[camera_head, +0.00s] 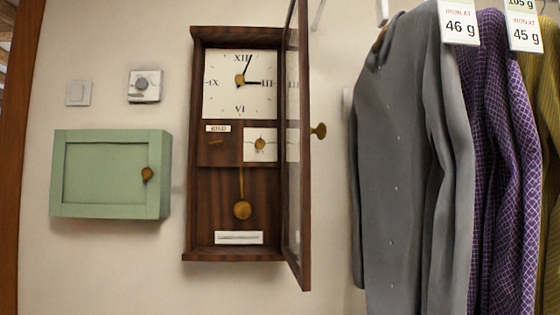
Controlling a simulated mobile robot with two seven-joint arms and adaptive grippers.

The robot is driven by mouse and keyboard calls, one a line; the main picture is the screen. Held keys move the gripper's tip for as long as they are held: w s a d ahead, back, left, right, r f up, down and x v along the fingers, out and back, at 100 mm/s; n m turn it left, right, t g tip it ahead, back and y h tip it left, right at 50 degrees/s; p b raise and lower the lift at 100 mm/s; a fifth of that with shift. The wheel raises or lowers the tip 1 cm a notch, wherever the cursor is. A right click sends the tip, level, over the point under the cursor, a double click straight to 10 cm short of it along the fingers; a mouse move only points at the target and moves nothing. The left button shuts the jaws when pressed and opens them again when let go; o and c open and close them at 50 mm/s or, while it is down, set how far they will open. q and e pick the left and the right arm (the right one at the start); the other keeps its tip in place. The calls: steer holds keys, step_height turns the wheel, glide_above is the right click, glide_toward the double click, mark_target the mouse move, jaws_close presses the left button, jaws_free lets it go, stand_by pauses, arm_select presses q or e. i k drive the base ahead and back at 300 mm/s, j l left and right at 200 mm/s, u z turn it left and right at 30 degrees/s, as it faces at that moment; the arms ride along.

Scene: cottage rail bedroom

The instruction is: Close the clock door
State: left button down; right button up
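A dark wooden wall clock (215,215) hangs in the middle left of the head view. It has a white face with Roman numerals and a brass pendulum (242,210) below. Its glazed door (303,200) is hinged on the right side and stands open, swung out toward me so that I see it nearly edge-on. A brass knob (319,131) sticks out from the door's right side. The door hides a strip of wall behind it. Neither of my grippers shows in this view.
A green wall cabinet (104,175), shut, with a round knob, is left of the clock. A light switch (78,93) and a thermostat (145,86) are above it. Hanging shirts, the nearest a grey shirt (415,170), fill the right side, with a narrow gap to the door.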

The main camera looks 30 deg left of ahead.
mark_target(296, 131)
steer(key=i+l, duration=0.15)
steer(key=l, duration=0.15)
steer(key=i+l, duration=0.1)
steer(key=l, duration=0.2)
steer(key=i+l, duration=0.15)
steer(key=l, duration=0.15)
steer(key=l+u, duration=0.1)
steer(key=u, duration=0.3)
steer(key=i+l+u, duration=0.1)
steer(key=u, duration=0.3)
steer(key=l+u, duration=0.2)
steer(key=u, duration=0.15)
steer(key=l+u, duration=0.1)
steer(key=u, duration=0.3)
